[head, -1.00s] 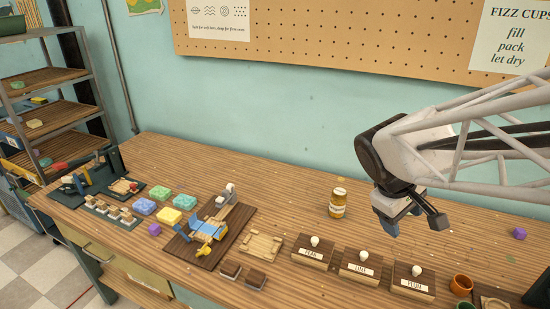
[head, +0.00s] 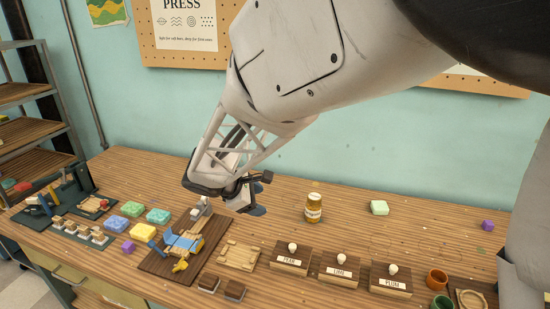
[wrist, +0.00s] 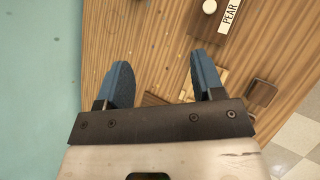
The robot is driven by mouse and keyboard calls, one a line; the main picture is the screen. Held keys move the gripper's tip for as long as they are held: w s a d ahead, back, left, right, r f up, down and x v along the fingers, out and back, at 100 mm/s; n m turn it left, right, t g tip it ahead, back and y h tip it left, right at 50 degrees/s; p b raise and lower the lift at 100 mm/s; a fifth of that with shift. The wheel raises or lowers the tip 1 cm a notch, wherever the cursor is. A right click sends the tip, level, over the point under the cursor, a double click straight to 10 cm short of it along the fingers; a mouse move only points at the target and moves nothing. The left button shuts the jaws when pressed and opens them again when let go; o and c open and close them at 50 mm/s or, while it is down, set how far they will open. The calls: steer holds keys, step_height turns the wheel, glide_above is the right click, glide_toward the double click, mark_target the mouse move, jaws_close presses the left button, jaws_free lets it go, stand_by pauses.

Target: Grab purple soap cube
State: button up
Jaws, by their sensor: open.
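A small purple soap cube (head: 128,247) lies on the table at the left, beside the yellow soap (head: 144,232). A second small purple cube (head: 488,225) lies alone at the far right of the table. My gripper (head: 256,205) is in the air above the table, behind the wooden press and between the two cubes, apart from both. In the wrist view its blue fingers (wrist: 163,78) are spread with nothing between them. Neither purple cube shows in the wrist view.
The press (head: 184,243) on its dark board stands between the left cube and my gripper. Green and blue soaps (head: 132,209) lie behind that cube. Three labelled stamps (head: 341,268), a jar (head: 313,208) and a pale green block (head: 379,208) stand to the right.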

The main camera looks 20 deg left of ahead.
steer(key=s+a+f+n+t, duration=0.2)
steer(key=a+f+n, duration=0.2)
steer(key=a, duration=0.9)
steer(key=n+t+y, duration=0.5)
steer(key=n+y, duration=0.1)
steer(key=n, duration=0.4)
glide_toward(125, 246)
steer(key=shift+w+a, duration=0.1)
steer(key=shift+w, duration=0.35)
steer(key=shift+w, duration=0.1)
steer(key=shift+x, duration=1.2)
steer(key=shift+f, duration=0.1)
steer(key=shift+x, duration=2.55)
steer(key=shift+f, duration=0.1)
